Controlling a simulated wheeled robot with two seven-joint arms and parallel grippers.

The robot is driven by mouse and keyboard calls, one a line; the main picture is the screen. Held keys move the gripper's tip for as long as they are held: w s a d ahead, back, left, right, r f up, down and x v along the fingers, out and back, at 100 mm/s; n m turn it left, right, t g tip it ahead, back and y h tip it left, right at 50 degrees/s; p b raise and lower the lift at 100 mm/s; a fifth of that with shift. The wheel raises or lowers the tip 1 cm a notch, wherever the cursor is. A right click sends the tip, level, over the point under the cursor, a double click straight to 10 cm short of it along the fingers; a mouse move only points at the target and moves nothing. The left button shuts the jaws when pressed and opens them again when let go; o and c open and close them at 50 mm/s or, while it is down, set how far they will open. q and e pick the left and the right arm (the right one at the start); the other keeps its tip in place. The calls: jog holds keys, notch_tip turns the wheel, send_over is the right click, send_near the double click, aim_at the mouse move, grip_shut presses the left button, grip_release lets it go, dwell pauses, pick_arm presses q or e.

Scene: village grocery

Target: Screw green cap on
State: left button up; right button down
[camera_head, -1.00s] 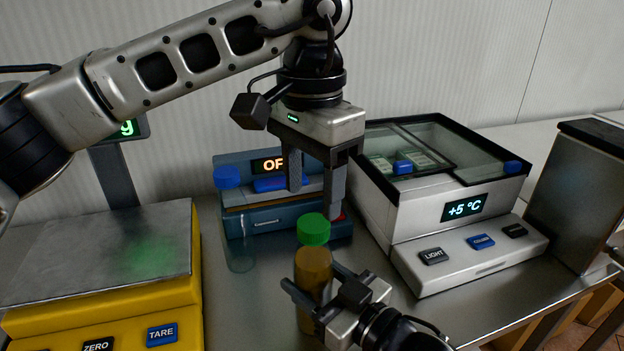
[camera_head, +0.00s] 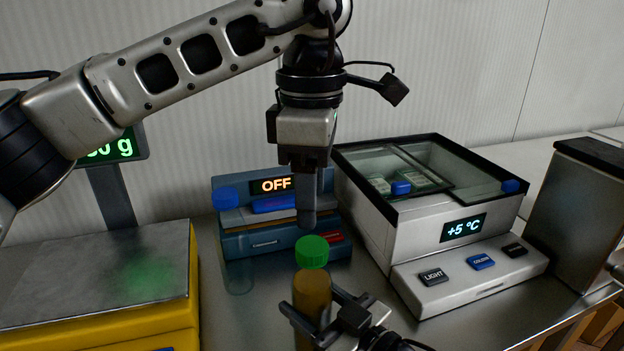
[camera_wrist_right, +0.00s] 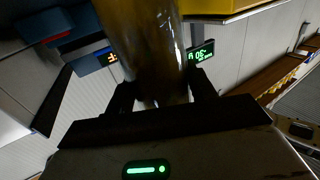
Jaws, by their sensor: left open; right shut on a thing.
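The green cap (camera_head: 312,251) sits on top of an amber bottle (camera_head: 312,296) that stands upright at the front centre. I cannot tell how tightly the cap is seated. My right gripper (camera_head: 318,306) is shut on the bottle's body below the cap. The amber bottle (camera_wrist_right: 148,50) also shows between the fingers in the right wrist view, where the cap is out of frame. My left gripper (camera_head: 307,218) is open and points down just above the cap. Its fingers are seen edge-on, one mostly hiding the other, with nothing visible in them.
A clear bottle with a blue cap (camera_head: 227,198) stands left of the amber bottle. A blue device with an OFF display (camera_head: 265,243) is behind. A yellow scale (camera_head: 190,290) is at left, and a glass-topped cooler (camera_head: 420,240) reading +5 °C at right.

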aim_at(312, 245)
pick_arm(q)
jog(key=n, duration=0.4)
jog(key=shift+r+n, duration=0.25)
jog(key=shift+n, duration=0.15)
jog(key=n, duration=0.5)
jog(key=shift+r, duration=0.2)
jog(key=shift+f, duration=0.1)
jog(key=shift+f, duration=3.95)
jog(key=c, duration=1)
jog(key=o, duration=1.1)
